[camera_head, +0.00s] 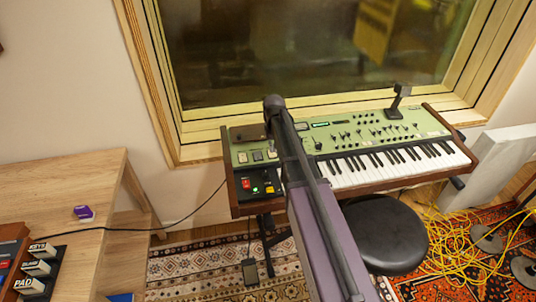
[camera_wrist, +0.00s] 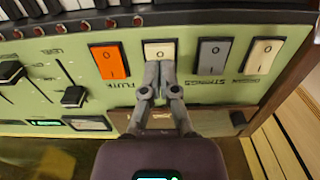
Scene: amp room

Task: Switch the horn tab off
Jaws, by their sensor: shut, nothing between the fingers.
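A green keyboard (camera_head: 325,135) stands below the window, with several rocker tabs on its left side. In the wrist view the row holds an orange tab (camera_wrist: 109,61), a cream tab (camera_wrist: 159,50), a grey tab (camera_wrist: 213,56) and another cream tab (camera_wrist: 263,53). The labels by the orange and grey tabs seem to read FLUTE and STRINGS; the label of the cream tab between them is hidden behind my fingers, and I cannot read HORN anywhere. My gripper (camera_wrist: 160,72) is shut and empty, its tips at the near edge of that cream tab; contact is unclear. My arm hides it in the head view.
Sliders (camera_wrist: 73,97) and knobs lie left of the tabs in the wrist view. A black stool (camera_head: 385,235) stands before the keyboard, yellow cables (camera_head: 460,245) lie on the rug at right, and a wooden desk (camera_head: 70,200) is at left.

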